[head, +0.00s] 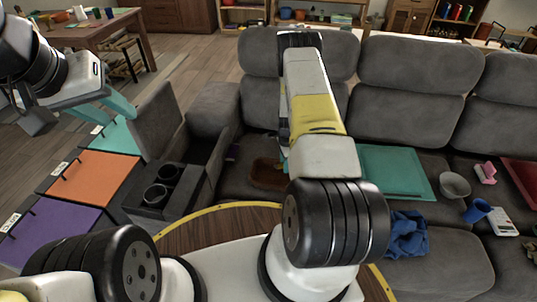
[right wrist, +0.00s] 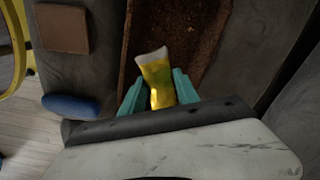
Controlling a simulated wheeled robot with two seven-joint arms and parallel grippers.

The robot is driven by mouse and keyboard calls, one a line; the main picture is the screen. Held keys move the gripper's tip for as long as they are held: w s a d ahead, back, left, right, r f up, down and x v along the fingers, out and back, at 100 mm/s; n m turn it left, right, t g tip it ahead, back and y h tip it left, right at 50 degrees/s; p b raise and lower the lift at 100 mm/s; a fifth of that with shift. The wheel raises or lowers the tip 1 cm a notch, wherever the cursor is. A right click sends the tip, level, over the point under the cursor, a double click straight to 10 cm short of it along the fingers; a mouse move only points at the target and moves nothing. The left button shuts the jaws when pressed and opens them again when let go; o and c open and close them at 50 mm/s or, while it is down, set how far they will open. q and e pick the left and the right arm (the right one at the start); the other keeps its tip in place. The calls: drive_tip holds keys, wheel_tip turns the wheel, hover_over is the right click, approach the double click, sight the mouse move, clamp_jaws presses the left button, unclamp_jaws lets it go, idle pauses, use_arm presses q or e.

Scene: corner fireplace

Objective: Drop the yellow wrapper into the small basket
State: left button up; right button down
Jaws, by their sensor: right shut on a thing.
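My right gripper (right wrist: 156,88) is shut on the yellow wrapper (right wrist: 152,66), a crinkled yellow piece with a pale end between the teal fingers. Behind the wrapper in the right wrist view is the small basket (right wrist: 208,28), a rusty brown open container. In the head view the basket (head: 268,173) lies on the sofa seat, partly behind my right arm. My right fingers and the wrapper are hidden there by the arm. My left gripper (head: 118,104) is at the far left, above the colored bins. Its jaw gap cannot be made out.
The grey sofa (head: 405,105) holds a teal tray (head: 395,172), a grey bowl (head: 454,185), a blue cup (head: 477,210) and a crumpled blue cloth (head: 407,237). An armrest with cup holders (head: 158,195) is left of the basket. Orange (head: 95,178) and purple (head: 50,232) bins stand left.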

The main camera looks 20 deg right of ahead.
drive_tip(key=shift+f, duration=2.45)
drive_tip(key=c, duration=0.8)
unclamp_jaws()
drive_tip(key=shift+c, duration=0.2)
drive_tip(key=shift+r, duration=0.1)
wheel_tip(320, 180, up, 8)
drive_tip(key=shift+f, duration=0.2)
